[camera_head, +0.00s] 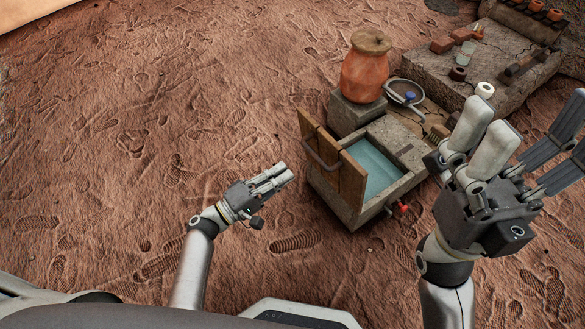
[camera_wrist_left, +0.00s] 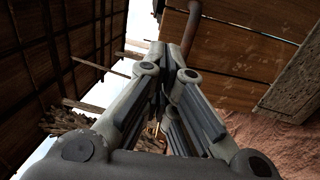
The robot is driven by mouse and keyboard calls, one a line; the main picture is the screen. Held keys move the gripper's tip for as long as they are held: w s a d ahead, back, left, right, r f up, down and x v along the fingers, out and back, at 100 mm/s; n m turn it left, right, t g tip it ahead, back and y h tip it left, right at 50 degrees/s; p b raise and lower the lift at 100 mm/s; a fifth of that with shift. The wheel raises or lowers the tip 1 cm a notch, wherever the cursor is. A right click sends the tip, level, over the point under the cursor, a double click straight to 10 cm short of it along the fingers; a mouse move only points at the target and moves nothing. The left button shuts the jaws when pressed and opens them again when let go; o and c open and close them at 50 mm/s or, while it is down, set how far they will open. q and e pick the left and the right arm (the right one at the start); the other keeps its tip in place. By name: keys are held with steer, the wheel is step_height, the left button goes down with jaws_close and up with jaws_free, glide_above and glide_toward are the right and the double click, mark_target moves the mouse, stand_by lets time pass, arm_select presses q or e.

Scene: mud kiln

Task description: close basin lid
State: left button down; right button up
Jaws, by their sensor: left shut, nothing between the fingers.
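The basin (camera_head: 352,215) is a stone box with blue-green water in it. Its wooden lid (camera_head: 348,182) stands raised, roughly upright, along the basin's left side, so the basin is open. The lid has a curved metal handle (camera_head: 320,158) on its left face. My left gripper (camera_head: 290,172) is shut and empty, just left of the lid and apart from it in the head view. In the left wrist view, the shut fingers (camera_wrist_left: 172,50) point towards the lid's planks (camera_wrist_left: 235,50), with the handle (camera_wrist_left: 191,28) close ahead. My right gripper (camera_head: 530,118) is open and empty, right of the basin.
An orange clay jar (camera_head: 364,75) with a lid stands on a stone block (camera_head: 354,113) behind the basin. A round pan-like item (camera_head: 405,93) lies beside it. A red tap (camera_head: 403,207) sticks out of the basin's front right. A stone bench (camera_head: 427,69) carries bricks. The ground at left is clear.

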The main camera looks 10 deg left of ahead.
mark_target(329, 142)
arm_select(q)
steer(key=b+x, duration=0.2)
steer(key=x, duration=1)
steer(key=shift+w+d, duration=0.15)
steer(key=shift+d, duration=0.05)
